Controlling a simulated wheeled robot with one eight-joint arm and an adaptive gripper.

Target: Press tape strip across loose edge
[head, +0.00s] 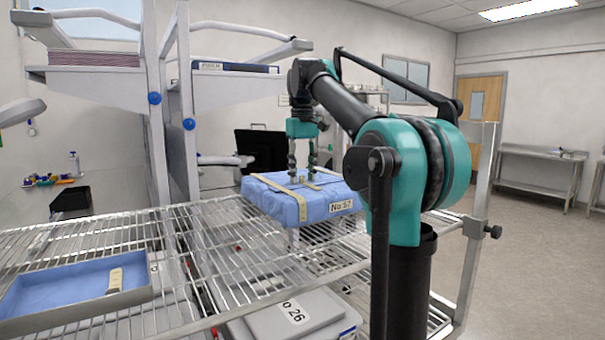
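A blue wrapped package (283,207) with a "No 57" label (341,205) sits on the wire rack in the head view. Another beige strip (115,280) lies in the blue-lined tray (148,292) at left. The loose edge is not clear.
The wire rack (200,232) has bare room between tray and package. A grey lidded box (290,318) marked 26 is below it. White uprights (150,120) and shelves stand behind at left. A metal post (476,230) rises at right.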

